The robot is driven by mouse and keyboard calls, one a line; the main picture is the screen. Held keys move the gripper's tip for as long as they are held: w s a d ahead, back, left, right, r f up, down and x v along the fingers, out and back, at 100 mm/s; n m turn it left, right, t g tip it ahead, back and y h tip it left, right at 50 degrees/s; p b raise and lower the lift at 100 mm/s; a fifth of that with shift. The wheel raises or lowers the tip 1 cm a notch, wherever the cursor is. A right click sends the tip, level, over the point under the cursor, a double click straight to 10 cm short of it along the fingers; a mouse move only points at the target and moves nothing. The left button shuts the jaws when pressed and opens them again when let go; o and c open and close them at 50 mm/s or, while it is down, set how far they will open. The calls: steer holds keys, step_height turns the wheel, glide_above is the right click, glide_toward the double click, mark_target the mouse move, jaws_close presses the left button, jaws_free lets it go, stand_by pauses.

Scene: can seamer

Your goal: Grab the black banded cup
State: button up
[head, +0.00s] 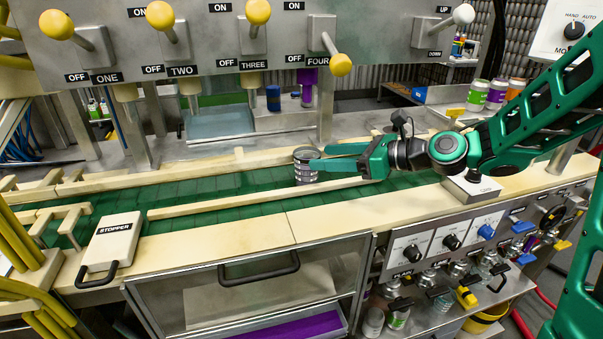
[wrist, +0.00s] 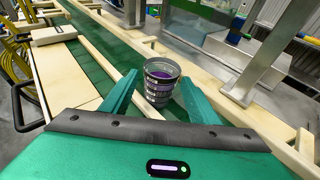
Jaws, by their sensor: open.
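The cup (head: 305,168) stands upright on the green conveyor between the wooden guide rails. In the wrist view the cup (wrist: 160,84) is grey with dark bands, open at the top, with purple showing inside. My gripper (head: 322,158) reaches in from the right, low over the belt. In the wrist view its two green fingers (wrist: 160,92) are open, one on each side of the cup. The cup sits between the fingertips; a small gap seems to show on the left, and I cannot tell whether the right finger touches it.
Wooden guide rails (head: 262,196) run along both sides of the belt. A panel with yellow-knobbed levers (head: 200,35) stands above and behind. A white STOPPER box (head: 112,240) sits at the front left. The belt (head: 200,182) left of the cup is clear.

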mark_target(319, 157)
steer(key=x, duration=0.4)
steer(key=shift+w+a+f, duration=0.1)
steer(key=shift+w+a, duration=0.05)
steer(key=shift+w, duration=0.05)
steer(key=shift+c, duration=0.2)
steer(key=c, duration=0.9)
